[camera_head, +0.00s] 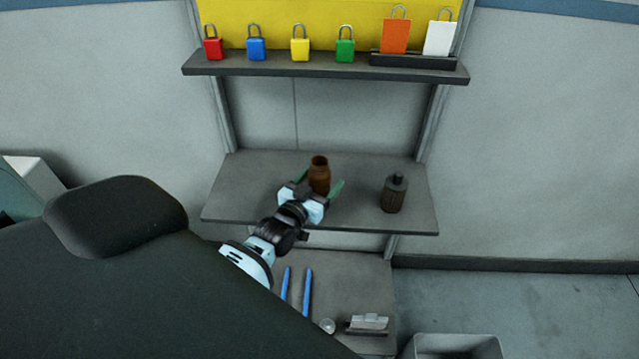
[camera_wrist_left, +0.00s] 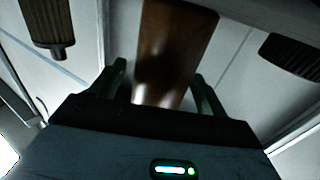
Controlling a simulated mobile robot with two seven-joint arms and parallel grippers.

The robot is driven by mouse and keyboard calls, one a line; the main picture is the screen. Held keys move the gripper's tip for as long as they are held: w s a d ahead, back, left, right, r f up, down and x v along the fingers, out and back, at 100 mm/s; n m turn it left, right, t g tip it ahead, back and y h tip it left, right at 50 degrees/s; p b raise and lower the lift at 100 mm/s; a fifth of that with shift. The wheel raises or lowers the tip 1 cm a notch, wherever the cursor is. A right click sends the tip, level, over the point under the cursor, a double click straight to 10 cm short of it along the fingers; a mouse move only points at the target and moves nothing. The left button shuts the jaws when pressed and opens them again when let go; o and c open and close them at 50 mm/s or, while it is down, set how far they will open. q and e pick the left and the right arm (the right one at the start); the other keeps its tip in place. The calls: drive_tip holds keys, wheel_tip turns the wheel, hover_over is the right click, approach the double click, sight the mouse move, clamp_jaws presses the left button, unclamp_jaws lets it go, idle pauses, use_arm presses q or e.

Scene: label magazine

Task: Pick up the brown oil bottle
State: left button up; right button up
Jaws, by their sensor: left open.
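In the left wrist view the brown bottle (camera_wrist_left: 172,50) fills the middle between the two fingers of the left gripper (camera_wrist_left: 161,88). I cannot tell whether either finger touches it. The bottle's lower part is partly hidden by the gripper in the head view. My right gripper is not in view.
A dark bottle (camera_head: 394,194) stands to the right on the same middle shelf (camera_head: 260,170). The lower shelf has two blue sticks (camera_head: 307,292) and small items. A grey bin (camera_head: 456,345) stands at lower right.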

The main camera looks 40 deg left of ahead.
sight(312, 178)
use_arm(q)
drive_tip(key=shift+r, duration=0.1)
drive_tip(key=c, duration=1.3)
drive_tip(key=shift+r, duration=0.55)
drive_tip(key=shift+s+a+r, duration=0.15)
drive_tip(key=shift+s+r, duration=0.1)
drive_tip(key=shift+r, duration=0.35)
drive_tip(key=shift+s+a+r, duration=0.1)
drive_tip(key=shift+s+r, duration=0.15)
drive_tip(key=shift+r, duration=0.35)
drive_tip(key=s+a, duration=0.2)
drive_tip(key=s, duration=0.5)
drive_tip(key=s+a+r, duration=0.1)
drive_tip(key=s+a, duration=0.2)
drive_tip(key=s, duration=0.3)
drive_tip(key=shift+s+a+r, duration=0.25)
drive_tip(key=shift+s+a, duration=0.1)
drive_tip(key=shift+s, duration=0.05)
